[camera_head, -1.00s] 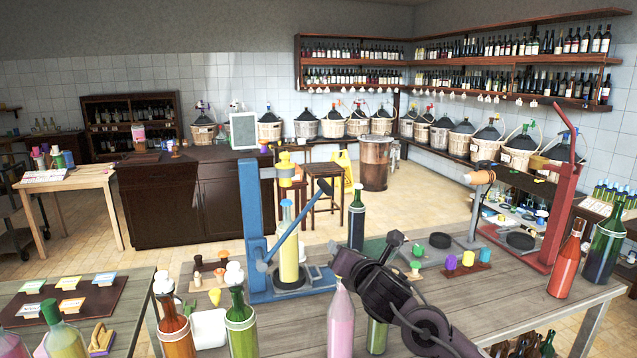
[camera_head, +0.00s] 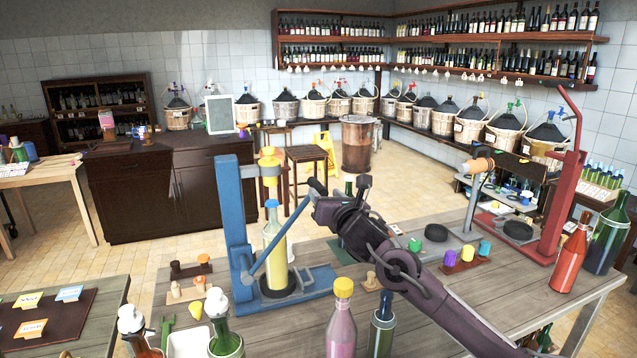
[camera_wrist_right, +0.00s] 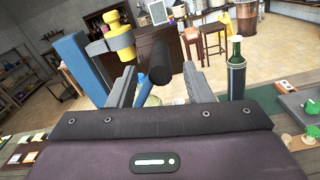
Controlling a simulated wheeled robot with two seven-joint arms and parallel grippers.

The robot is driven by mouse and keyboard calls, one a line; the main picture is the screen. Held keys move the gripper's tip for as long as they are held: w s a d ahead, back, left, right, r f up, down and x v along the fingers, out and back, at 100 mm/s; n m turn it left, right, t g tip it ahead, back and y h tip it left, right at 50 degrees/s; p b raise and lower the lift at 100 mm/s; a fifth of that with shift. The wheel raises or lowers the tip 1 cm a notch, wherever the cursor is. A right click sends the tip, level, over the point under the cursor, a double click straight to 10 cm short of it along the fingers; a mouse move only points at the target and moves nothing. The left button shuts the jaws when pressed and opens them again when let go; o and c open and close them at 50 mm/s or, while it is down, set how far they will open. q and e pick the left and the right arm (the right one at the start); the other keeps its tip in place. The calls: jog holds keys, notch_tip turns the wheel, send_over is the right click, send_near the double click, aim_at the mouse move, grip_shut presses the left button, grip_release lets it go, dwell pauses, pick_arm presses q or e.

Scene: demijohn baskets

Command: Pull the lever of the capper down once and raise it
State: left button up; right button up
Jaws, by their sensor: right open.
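The capper (camera_head: 232,225) is a blue upright frame with a yellow head (camera_head: 269,165), on the wooden table. Its blue lever (camera_head: 283,243) slants up to the right and ends in a dark grip, which shows in the right wrist view (camera_wrist_right: 160,75). A bottle of pale yellow liquid with a blue top (camera_head: 274,240) stands upright under the head. My right gripper (camera_head: 318,194) is at the lever's upper end. In the right wrist view its fingers (camera_wrist_right: 158,88) are apart, one on each side of the grip; I cannot tell whether they touch it. My left gripper is not in view.
A pink bottle with a yellow cap (camera_head: 341,320) and a dark green bottle (camera_head: 382,325) stand in front, below my right arm. A red lever device (camera_head: 560,195) stands at the right. Small stoppers (camera_head: 190,292) lie left of the capper.

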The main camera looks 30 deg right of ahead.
aim_at(319, 189)
jog(key=p+x, duration=0.2)
jog(key=x, duration=0.3)
jog(key=shift+w+f, duration=0.2)
jog(key=shift+w, duration=0.15)
jog(key=shift+s+r, duration=0.15)
jog(key=shift+s, duration=0.1)
jog(key=shift+w, duration=0.15)
grip_shut()
